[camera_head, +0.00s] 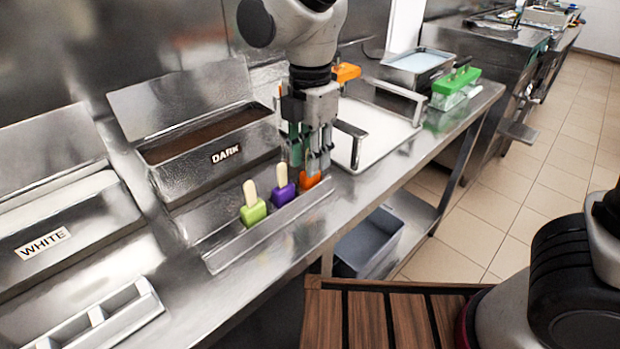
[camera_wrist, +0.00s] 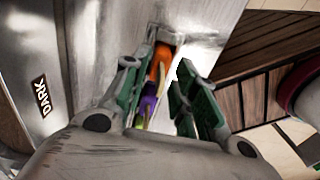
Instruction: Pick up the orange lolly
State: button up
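The orange lolly (camera_head: 310,181) stands at the right end of a metal holder (camera_head: 262,236) on the counter. My gripper (camera_head: 311,165) is directly above it, pointing down, and its fingers hide the lolly's stick. In the wrist view, my gripper (camera_wrist: 154,72) is open, with green-padded fingers apart. The orange lolly (camera_wrist: 160,62) shows between and beyond them. Whether the fingers touch the stick cannot be told. A purple lolly (camera_head: 283,193) and a green lolly (camera_head: 253,211) stand in the same holder to the left, sticks up.
Behind the holder is the open DARK bin (camera_head: 190,170); the WHITE bin (camera_head: 60,235) is at the left. A white tray (camera_head: 375,138) with metal handles lies to the right. A green-handled item (camera_head: 456,82) and an orange-topped item (camera_head: 346,72) stand farther back.

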grip_shut()
notch_tip(320, 180, up, 17)
dwell(1.1)
